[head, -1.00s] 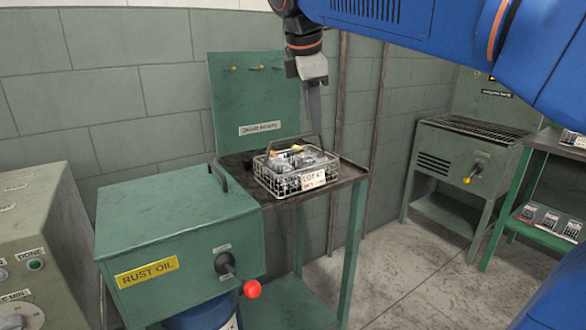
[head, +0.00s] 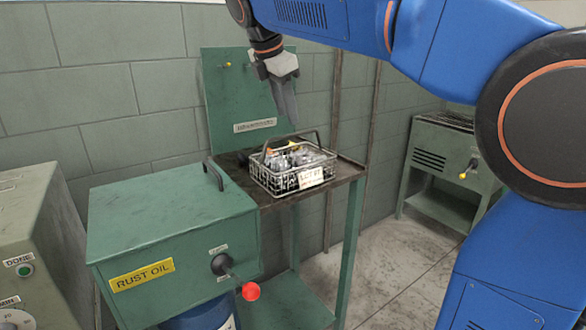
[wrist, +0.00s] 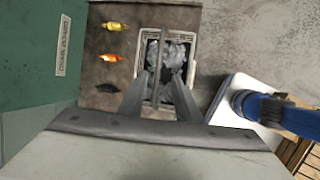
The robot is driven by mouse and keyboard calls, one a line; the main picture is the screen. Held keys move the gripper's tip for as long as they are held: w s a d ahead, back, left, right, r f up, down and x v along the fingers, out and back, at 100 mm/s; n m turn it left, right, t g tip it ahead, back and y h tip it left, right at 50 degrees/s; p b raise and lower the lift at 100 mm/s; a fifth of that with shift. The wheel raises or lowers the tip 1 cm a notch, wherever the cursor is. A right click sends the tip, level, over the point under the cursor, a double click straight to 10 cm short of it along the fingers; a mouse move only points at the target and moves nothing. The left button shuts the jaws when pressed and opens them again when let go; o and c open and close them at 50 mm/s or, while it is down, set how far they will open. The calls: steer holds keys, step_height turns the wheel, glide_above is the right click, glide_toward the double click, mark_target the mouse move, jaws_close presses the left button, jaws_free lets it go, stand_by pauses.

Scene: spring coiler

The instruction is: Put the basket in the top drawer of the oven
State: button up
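The wire basket (head: 262,180) holds clear, crumpled-looking contents. It stands upright on the brown-topped table, with a dark arched handle raised and a white tag on its front. It also shows in the wrist view (wrist: 141,62), beyond the fingertips. My gripper (head: 291,121) hangs pointing down just above the handle and looks apart from it. In the wrist view its two fingers (wrist: 164,72) stand a little apart with nothing held between them. I cannot tell for sure which machine is the oven; a grey-green cabinet (head: 30,235) with a DONE lamp is cut off at the left edge.
A green box labelled RUST OIL (head: 165,225) with a red-knobbed lever stands left of the basket, close to it. A green panel (head: 222,105) rises behind the table (head: 343,172). A vented green unit (head: 440,152) stands at the right. Floor between is clear.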

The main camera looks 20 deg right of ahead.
mark_target(292, 135)
steer(key=x, duration=0.8)
steer(key=shift+w, duration=0.2)
steer(key=shift+w+f, duration=0.1)
steer(key=shift+f, duration=0.25)
steer(key=shift+f, duration=0.25)
stand_by(0.3)
jaws_close()
stand_by(1.3)
